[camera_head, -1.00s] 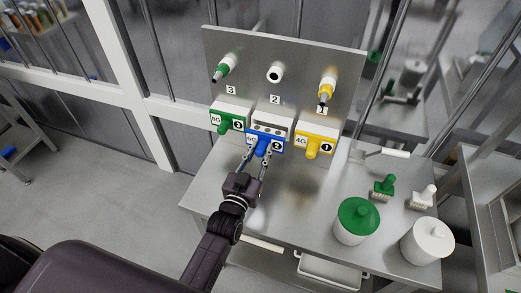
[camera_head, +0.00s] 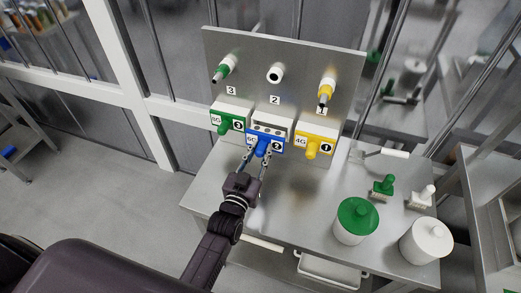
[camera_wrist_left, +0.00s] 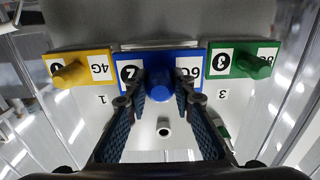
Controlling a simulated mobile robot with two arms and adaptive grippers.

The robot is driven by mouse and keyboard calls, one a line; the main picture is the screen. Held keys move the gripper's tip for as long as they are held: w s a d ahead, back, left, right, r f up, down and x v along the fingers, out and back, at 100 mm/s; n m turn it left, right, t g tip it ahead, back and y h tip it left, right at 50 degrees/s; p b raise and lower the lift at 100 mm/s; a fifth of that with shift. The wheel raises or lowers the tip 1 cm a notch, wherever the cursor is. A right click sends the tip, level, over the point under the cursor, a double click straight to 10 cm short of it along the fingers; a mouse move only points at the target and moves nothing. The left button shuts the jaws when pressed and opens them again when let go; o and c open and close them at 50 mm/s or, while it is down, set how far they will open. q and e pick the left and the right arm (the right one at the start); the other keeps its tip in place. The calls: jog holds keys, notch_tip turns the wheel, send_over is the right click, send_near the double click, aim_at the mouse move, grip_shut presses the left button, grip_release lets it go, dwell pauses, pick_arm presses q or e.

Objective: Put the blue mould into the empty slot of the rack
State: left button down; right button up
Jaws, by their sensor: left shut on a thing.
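The blue mould (camera_head: 278,146) is at the middle place of the rack (camera_head: 338,60), under the number 2, between the green mould (camera_head: 238,124) and the yellow mould (camera_head: 327,146). Its top face with round holes shows in front of the white slot housing (camera_head: 273,119), so it sticks out toward me. How deep it sits is hidden. My left gripper (camera_head: 258,158) is shut on the mould's round blue knob. In the left wrist view the blue mould (camera_wrist_left: 158,58) fills the middle, with the knob between the fingers (camera_wrist_left: 161,100). My right gripper is not in view.
Three nozzles stick out of the panel above the moulds. On the steel table (camera_head: 290,205) to the right are a green-lidded pot (camera_head: 352,230), a white pot (camera_head: 425,245), a green brush (camera_head: 383,187), a white brush (camera_head: 424,197) and a white-handled scraper (camera_head: 390,153). The table's middle is clear.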

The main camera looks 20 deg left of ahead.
aim_at(265, 140)
pick_arm(q)
jog(key=shift+w+r+b, duration=0.1)
jog(key=shift+w+b, duration=0.5)
jog(key=shift+w, duration=1.2)
jog(key=shift+w, duration=0.4)
dwell(0.8)
jog(key=c, duration=1.8)
grip_release()
jog(key=o, duration=0.4)
jog(key=shift+f, duration=0.2)
jog(key=shift+o, duration=0.4)
jog(key=shift+r, duration=0.1)
